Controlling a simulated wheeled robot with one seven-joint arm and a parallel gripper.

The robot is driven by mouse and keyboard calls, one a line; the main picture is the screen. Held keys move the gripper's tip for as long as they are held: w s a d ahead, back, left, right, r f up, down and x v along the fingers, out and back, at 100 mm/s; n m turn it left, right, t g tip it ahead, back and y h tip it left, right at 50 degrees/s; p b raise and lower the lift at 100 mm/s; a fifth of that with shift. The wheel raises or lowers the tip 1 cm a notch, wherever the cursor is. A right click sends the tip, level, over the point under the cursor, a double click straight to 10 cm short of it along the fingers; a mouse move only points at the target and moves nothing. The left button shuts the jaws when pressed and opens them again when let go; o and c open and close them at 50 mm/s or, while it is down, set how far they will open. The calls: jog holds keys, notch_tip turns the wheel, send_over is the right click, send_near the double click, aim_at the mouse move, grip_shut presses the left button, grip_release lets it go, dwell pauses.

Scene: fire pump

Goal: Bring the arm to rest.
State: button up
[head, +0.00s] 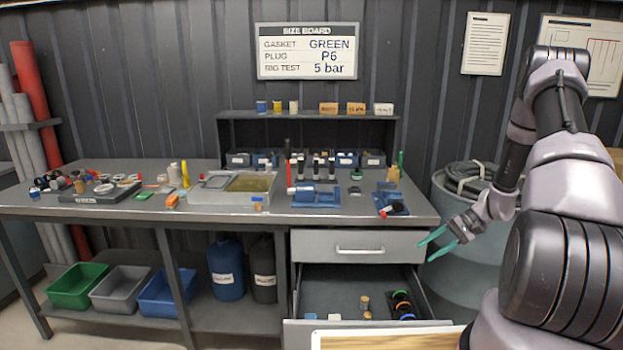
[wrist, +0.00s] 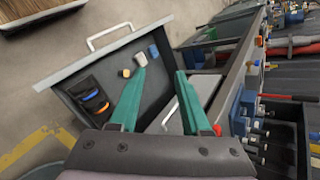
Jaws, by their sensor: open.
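My gripper (head: 437,244) is at the right end of the workbench (head: 130,208), in front of a large drum and to the right of the drawers. Its two teal fingers are apart with nothing between them. In the wrist view my gripper (wrist: 158,88) points toward the open lower drawer (wrist: 118,68), and the fingers show over the drawer area. My arm reaches in from the right side of the head view, bent at the elbow.
The lower drawer (head: 340,290) stands pulled out, holding several small parts; the upper drawer (head: 357,248) is shut. A blue-grey drum (head: 480,265) with a coiled hose stands close behind my gripper. Blue fixtures (head: 315,196) stand on the bench. Bins sit on the lower shelf.

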jog(key=s+a+r+n+h, duration=0.1)
jog(key=s+a+r+h, duration=0.1)
jog(key=r, duration=0.7)
jog(key=s+a+r+t+h, duration=0.1)
jog(key=s+a+r+h, duration=0.1)
jog(key=r, duration=0.8)
jog(key=s+a+r+n+h, duration=0.1)
jog(key=a+r+h, duration=0.15)
jog(key=r, duration=0.65)
jog(key=s+a+r+t+h, duration=0.1)
jog(key=s+a+r+t, duration=0.1)
jog(key=s+r, duration=0.5)
jog(key=s+a+r+t+h, duration=0.1)
jog(key=s+a+r+t, duration=0.1)
jog(key=s+r+t, duration=0.2)
jog(key=s+r, duration=0.3)
jog(key=s, duration=0.3)
jog(key=shift+s+m, duration=0.2)
jog(key=shift+m, duration=0.1)
jog(key=shift+s+r, duration=0.1)
